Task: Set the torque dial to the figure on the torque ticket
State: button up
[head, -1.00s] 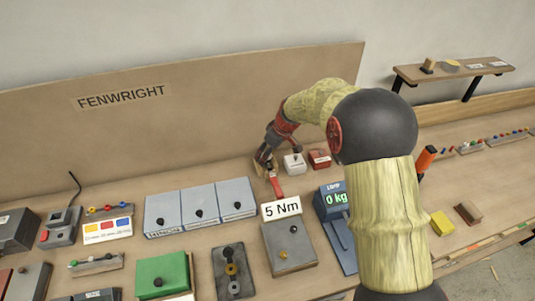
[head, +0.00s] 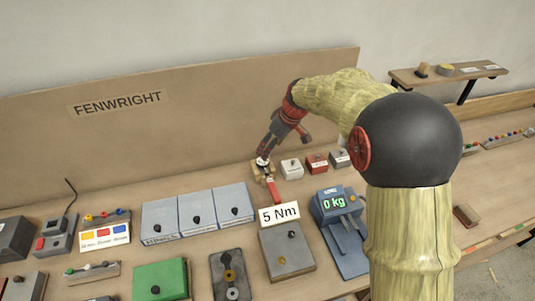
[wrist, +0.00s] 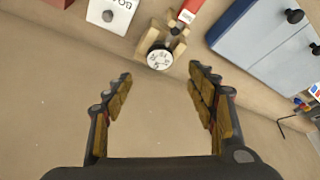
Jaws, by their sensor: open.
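The torque ticket (head: 279,214) is a white card reading "5 Nm", standing at the back of a grey box. The torque dial (wrist: 160,57) is a white round face with black marks on a wooden holder, beside a red-handled tool (wrist: 190,12). In the head view the red handle (head: 273,190) lies at the front of the holder. My gripper (wrist: 160,75) is open and empty in the wrist view, with the dial just beyond and between its fingertips. The head view shows my gripper (head: 268,148) above the holder. The dial's exact setting is too small to read.
Small white (head: 291,169) and red (head: 317,163) boxes stand right of the holder. Blue-grey cases (head: 198,209) with black knobs stand to the left. A scale (head: 343,232) reading "0 kg" is at the right front. The backboard (head: 200,130) rises behind.

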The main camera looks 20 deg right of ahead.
jog(key=shift+v, duration=1.4)
